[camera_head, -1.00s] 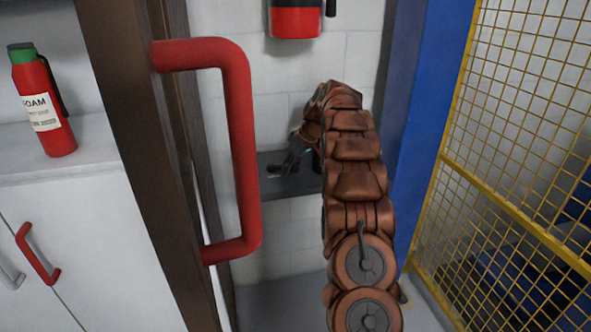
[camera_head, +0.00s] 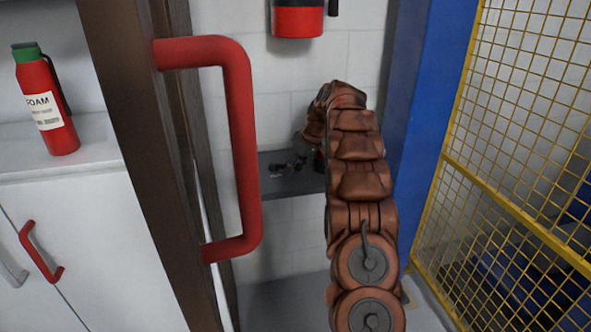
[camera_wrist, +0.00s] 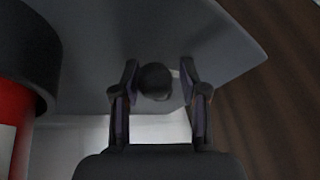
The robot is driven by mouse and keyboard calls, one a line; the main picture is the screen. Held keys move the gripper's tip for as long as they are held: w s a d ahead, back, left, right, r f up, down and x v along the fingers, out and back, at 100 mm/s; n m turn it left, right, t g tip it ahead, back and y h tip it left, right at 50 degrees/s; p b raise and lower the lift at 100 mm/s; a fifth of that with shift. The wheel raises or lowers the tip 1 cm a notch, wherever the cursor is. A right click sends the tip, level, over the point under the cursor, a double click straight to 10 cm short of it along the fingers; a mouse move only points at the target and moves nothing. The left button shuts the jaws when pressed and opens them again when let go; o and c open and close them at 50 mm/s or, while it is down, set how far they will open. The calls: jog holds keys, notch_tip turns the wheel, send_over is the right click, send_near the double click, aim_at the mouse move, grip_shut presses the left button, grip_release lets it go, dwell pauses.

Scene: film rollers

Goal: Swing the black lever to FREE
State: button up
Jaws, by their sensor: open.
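A dark round knob (camera_wrist: 155,82), which looks like the end of the black lever, sits between my fingertips in the wrist view. My gripper (camera_wrist: 159,72) is open, with one finger on each side of the knob. I cannot tell whether either finger touches it. The lever's shaft and any FREE marking cannot be made out. In the head view, my arm reaches to a dark grey plate or shelf (camera_head: 280,185) on the white wall. Small dark parts show there, and my gripper is mostly hidden behind the arm.
A red handle (camera_head: 242,150) on a brown frame stands left of my arm. A blue post (camera_head: 430,100) and yellow mesh (camera_head: 510,150) stand to the right. A red cylinder (camera_head: 297,20) hangs above. A foam extinguisher (camera_head: 47,105) stands on the white cabinet at left.

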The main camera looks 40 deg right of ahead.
jog(key=shift+r, duration=0.1)
jog(key=v, duration=0.5)
jog(key=shift+d+r, duration=0.1)
jog(key=shift+r, duration=0.25)
jog(key=shift+v, duration=0.8)
jog(key=shift+s, duration=0.2)
